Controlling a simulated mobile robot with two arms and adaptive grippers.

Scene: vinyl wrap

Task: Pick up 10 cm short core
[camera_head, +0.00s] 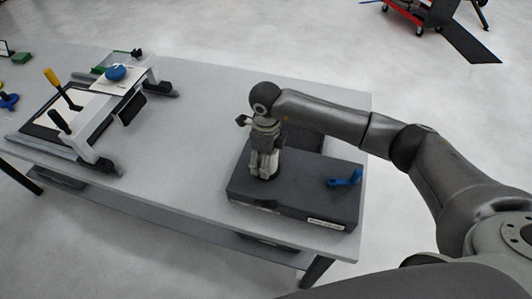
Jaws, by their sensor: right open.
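My right gripper (263,172) points straight down over the left part of a dark grey case (300,197) on the table. It is open, with its fingertips at or just above the case's top; I cannot tell if they touch it. The 10 cm short core cannot be made out clearly; the gripper and wrist hide part of the case top. A small blue piece with a raised end (345,179) lies on the right part of the case. My left gripper is not in view.
The case stands near the right end of a long grey table (190,150). A white and black frame with handles (95,110) stands at the left, with a blue round knob (115,72) on it. The table between frame and case is clear. A red cart (405,14) stands far behind.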

